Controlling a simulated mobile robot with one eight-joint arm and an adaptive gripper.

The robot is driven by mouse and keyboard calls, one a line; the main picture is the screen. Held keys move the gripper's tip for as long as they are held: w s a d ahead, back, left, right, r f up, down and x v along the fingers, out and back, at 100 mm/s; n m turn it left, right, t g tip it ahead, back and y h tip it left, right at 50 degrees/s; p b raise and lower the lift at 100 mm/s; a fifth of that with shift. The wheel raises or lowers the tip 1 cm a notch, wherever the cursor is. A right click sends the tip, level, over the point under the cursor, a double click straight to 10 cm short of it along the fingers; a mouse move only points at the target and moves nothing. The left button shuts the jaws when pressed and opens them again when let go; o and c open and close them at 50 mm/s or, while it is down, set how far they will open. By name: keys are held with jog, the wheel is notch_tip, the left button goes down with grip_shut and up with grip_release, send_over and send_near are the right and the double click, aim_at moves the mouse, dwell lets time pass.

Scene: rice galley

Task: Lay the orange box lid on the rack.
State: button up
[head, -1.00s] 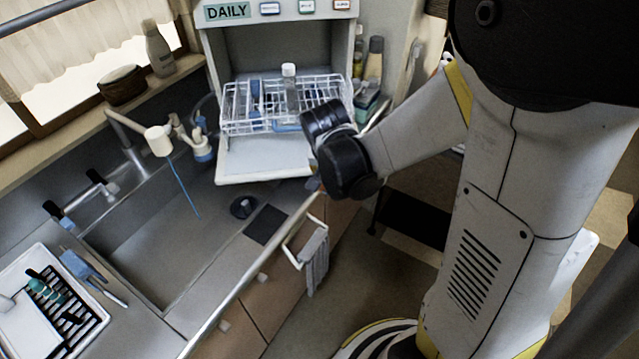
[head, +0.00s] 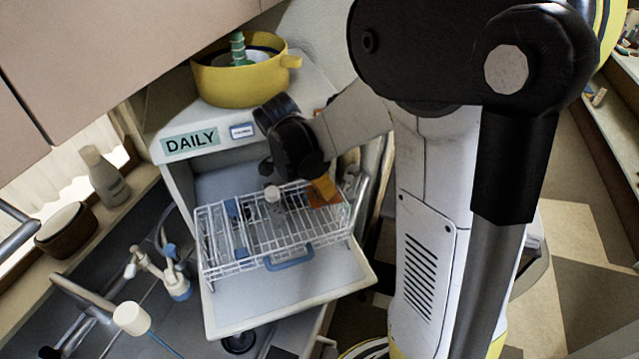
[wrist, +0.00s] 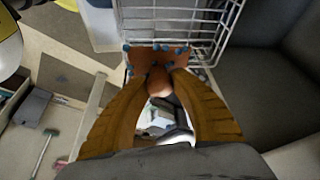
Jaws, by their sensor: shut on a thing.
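The white wire rack (head: 268,244) with a blue front handle stands on the pale pulled-out shelf below the DAILY sign. The orange box lid (head: 318,200) is at the rack's right end in the head view. My gripper (head: 324,185) holds it from above. In the wrist view, my two orange-brown fingers (wrist: 160,84) are shut on the round knob of the lid (wrist: 140,66), which has blue dots along its edge. The rack's wire side (wrist: 196,30) shows just beyond and to the right of the lid. I cannot tell whether lid and rack touch.
A white-capped container (head: 272,194) and blue-handled items stand in the rack's left and middle. A yellow pot (head: 240,82) sits on top of the cabinet (head: 200,128). The sink with its tap (head: 130,318) lies at lower left. The rack's right part looks fairly clear.

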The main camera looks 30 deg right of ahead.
aim_at(310, 201)
jog(key=shift+s, duration=0.25)
notch_tip(310, 201, down, 10)
jog(key=b, duration=0.9)
jog(key=shift+w+f, duration=0.1)
jog(key=shift+f, duration=0.15)
jog(key=shift+f+b, duration=0.45)
jog(key=shift+b, duration=0.15)
jog(key=o, duration=1)
jog(key=v, duration=1.2)
jog(key=shift+a, duration=0.1)
